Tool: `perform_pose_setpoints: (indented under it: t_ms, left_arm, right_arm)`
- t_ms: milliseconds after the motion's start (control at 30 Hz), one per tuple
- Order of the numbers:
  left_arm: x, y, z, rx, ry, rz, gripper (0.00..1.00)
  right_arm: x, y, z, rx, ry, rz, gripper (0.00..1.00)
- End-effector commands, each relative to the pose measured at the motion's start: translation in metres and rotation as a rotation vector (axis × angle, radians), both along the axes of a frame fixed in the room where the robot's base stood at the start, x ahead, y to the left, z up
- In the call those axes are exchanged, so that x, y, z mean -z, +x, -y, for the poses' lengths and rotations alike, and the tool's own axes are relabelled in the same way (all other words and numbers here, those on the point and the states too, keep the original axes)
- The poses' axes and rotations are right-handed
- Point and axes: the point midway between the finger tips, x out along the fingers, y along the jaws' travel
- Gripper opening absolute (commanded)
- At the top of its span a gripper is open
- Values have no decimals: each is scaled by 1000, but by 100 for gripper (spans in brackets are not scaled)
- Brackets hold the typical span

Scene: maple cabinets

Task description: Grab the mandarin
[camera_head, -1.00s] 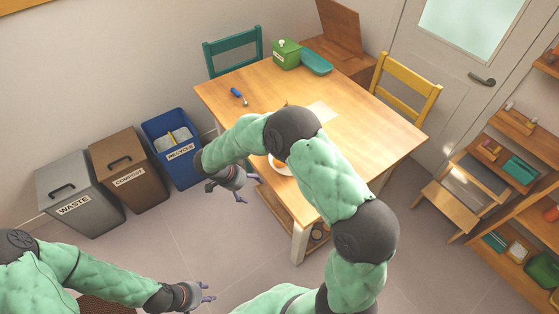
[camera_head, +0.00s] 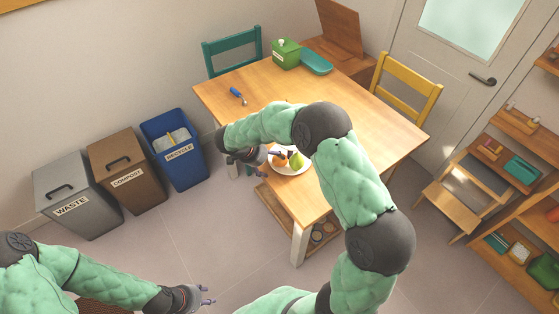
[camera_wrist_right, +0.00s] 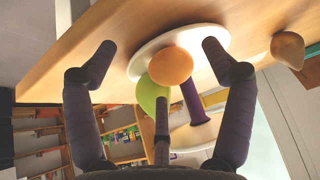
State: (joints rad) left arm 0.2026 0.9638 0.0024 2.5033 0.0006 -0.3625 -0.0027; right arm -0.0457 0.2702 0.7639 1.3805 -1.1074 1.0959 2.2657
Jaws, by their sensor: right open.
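The orange mandarin (camera_wrist_right: 171,66) sits on a white plate (camera_wrist_right: 208,34) against a green pear (camera_wrist_right: 150,93) in the right wrist view. My right gripper (camera_wrist_right: 160,75) is open, its dark fingers spread on either side of the plate and the mandarin ahead between them, not gripped. In the head view, my right gripper (camera_head: 279,154) is at the left edge of the plate (camera_head: 291,171), partly covering the mandarin (camera_head: 278,163); the pear (camera_head: 296,160) is beside it. My left gripper (camera_head: 207,296) is low at the left, open and empty, away from the table.
The wooden table (camera_head: 375,135) holds a blue-handled utensil (camera_head: 238,96), a green box (camera_head: 286,54) and a teal tray (camera_head: 316,62). A brownish rounded object (camera_wrist_right: 288,49) is right of the plate in the wrist view. A yellow chair (camera_head: 408,82) stands at the table's right.

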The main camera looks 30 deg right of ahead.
Motion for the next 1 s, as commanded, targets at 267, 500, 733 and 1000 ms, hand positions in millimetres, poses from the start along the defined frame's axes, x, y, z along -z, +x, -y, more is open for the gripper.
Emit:
perform_pose_setpoints:
  t_ms: [267, 500, 733, 1000]
  left_arm:
    - [12, 0, 0, 0, 0, 0, 40]
    - [13, 0, 0, 0, 0, 0, 40]
    - [13, 0, 0, 0, 0, 0, 40]
    - [13, 0, 0, 0, 0, 0, 40]
  right_arm:
    - [7, 2, 36, 0, -1, -2, 83]
    - [11, 3, 39, 0, 0, -1, 83]
    - [11, 3, 39, 0, 0, -1, 43]
    - [12, 2, 38, -1, 1, -4, 17]
